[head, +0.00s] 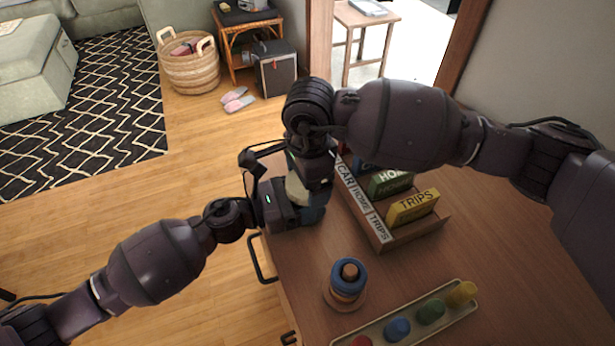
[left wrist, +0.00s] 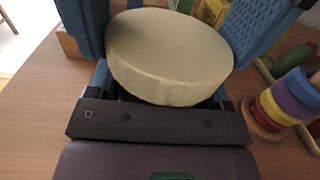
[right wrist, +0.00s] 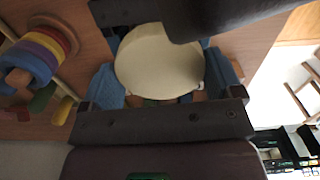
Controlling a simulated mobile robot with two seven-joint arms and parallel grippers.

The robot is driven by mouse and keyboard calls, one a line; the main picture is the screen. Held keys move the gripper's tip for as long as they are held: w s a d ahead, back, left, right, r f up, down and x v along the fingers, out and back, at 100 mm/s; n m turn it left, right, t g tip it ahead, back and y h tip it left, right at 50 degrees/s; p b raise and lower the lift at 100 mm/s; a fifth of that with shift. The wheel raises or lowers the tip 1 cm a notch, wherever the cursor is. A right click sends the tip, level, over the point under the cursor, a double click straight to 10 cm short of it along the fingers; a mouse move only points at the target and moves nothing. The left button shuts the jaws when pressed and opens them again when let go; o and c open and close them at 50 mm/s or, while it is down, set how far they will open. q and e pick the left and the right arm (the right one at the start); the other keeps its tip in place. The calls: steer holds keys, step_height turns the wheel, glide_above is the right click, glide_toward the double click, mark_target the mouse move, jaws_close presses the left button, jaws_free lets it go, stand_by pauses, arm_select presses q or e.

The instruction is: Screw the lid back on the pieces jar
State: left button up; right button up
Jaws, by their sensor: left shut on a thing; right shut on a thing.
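The cream round lid (head: 297,190) is partly hidden between my two grippers in the head view. It fills the middle of the left wrist view (left wrist: 170,50) and shows from above in the right wrist view (right wrist: 158,62). My right gripper (head: 308,180) comes down from above, its blue fingers on either side of the lid, shut on it. My left gripper (head: 305,212) reaches in from the side, lower down, shut on the jar under the lid. The jar is mostly hidden; coloured pieces (right wrist: 155,102) show at the lid's edge. I cannot tell whether the lid is seated.
A wooden organizer (head: 405,238) with green and yellow label blocks stands right of the grippers on the wooden table (head: 300,262). A ring stacker (head: 347,287) and a tray (head: 392,318) of coloured pegs stand at the front. The table's left edge is close to the jar.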

steer(key=m, duration=0.3)
steer(key=shift+m, duration=0.4)
steer(key=o, duration=0.8)
steer(key=shift+r, duration=0.1)
steer(key=shift+r, duration=2.15)
